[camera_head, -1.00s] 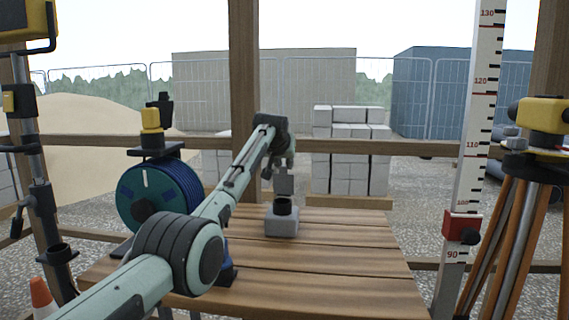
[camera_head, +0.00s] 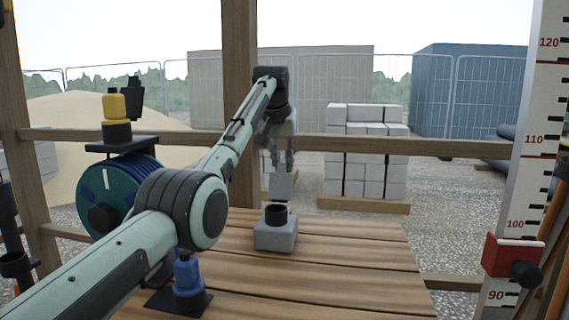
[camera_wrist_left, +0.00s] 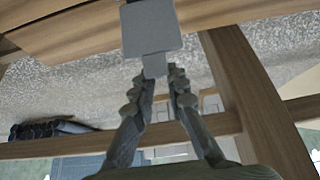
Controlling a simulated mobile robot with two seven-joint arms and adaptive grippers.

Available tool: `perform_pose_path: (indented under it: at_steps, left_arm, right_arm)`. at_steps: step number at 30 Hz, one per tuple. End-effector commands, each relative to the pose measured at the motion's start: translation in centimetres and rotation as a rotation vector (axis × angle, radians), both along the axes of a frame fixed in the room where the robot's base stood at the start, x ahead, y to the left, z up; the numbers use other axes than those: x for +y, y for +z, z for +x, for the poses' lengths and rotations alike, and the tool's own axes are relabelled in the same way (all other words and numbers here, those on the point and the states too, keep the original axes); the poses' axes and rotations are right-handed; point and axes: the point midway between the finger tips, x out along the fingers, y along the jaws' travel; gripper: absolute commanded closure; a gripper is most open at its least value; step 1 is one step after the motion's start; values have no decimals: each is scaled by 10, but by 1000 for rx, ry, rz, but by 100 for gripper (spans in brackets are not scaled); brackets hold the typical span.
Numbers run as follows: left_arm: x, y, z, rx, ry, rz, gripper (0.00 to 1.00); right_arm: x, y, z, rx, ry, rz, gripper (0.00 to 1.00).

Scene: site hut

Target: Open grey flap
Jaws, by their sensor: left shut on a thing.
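The grey flap (camera_head: 281,187) is a small square plate standing upright just above and behind the dark round opening on top of a grey box (camera_head: 275,237). The box sits near the far edge of the wooden table. My left gripper (camera_head: 282,165) is above the flap, with its fingers pointing down to its upper edge. In the left wrist view the flap (camera_wrist_left: 151,28) fills the top middle, and its narrow tab lies between the fingertips of the left gripper (camera_wrist_left: 158,78). The flap's hinge cannot be made out. My right gripper is not in view.
The wooden table (camera_head: 340,265) is bare to the right of the box. A blue bottle-like object (camera_head: 187,273) on a dark base and a blue reel (camera_head: 133,190) stand left. A wooden rail (camera_head: 450,146) and post (camera_head: 240,100) lie behind; a measuring staff (camera_head: 527,150) stands right.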

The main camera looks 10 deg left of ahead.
Motion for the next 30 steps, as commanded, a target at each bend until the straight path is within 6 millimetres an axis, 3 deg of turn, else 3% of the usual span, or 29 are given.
perform_pose_path:
  at_steps: [1,7,8,13,23,30]
  left_arm:
    - [1,10,2,-21,1,0,100]
    - [1,10,2,-21,1,0,100]
    - [1,10,2,-21,1,0,85]
    - [1,7,1,-14,1,0,64]
    - [0,5,0,-8,0,0,64]
    - [1,36,-17,-11,0,0,64]
  right_arm:
    - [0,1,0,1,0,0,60]
    - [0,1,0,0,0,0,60]
    - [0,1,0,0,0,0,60]
    - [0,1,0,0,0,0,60]
    - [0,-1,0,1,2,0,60]
    - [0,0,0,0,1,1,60]
